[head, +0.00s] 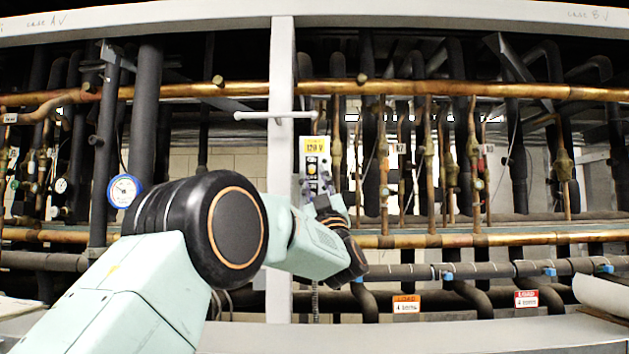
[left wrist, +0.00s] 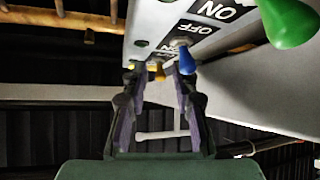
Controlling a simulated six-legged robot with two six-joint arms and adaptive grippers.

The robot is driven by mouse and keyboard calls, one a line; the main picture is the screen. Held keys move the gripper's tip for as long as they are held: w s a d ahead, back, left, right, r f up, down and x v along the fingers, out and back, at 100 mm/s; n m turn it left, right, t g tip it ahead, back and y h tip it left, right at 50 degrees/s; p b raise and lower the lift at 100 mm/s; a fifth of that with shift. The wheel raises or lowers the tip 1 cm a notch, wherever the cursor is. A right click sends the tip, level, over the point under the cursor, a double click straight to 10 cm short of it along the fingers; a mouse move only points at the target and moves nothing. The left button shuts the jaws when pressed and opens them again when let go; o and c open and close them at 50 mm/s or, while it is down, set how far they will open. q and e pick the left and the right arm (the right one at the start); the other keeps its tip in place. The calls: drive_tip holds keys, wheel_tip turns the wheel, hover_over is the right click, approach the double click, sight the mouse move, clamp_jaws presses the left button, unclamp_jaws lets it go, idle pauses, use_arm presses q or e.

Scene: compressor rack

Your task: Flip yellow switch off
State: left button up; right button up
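The yellow switch (left wrist: 159,72) shows small in the left wrist view, on the underside edge of a pale panel with ON and OFF labels. My left gripper (left wrist: 156,76) has its two dark fingers apart, with the tips near the yellow switch, one on each side in the picture. I cannot tell whether they touch it. A blue switch (left wrist: 187,60) is just right of the right fingertip. In the head view, the switch box (head: 316,160) with a yellow 120 V label stands on the rack, and my left gripper (head: 325,202) is at its lower part. My right gripper is not seen.
A large green knob (left wrist: 288,20) is close at the upper right of the left wrist view. A grey upright post (head: 281,165) stands left of the box. Copper pipes (head: 440,91) and dark pipes surround it. A round gauge (head: 123,191) hangs at the left.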

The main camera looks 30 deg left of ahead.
use_arm(q)
drive_tip(key=shift+s+r, duration=0.1)
drive_tip(key=shift+s, duration=0.1)
drive_tip(key=v, duration=1.2)
drive_tip(key=shift+w, duration=0.1)
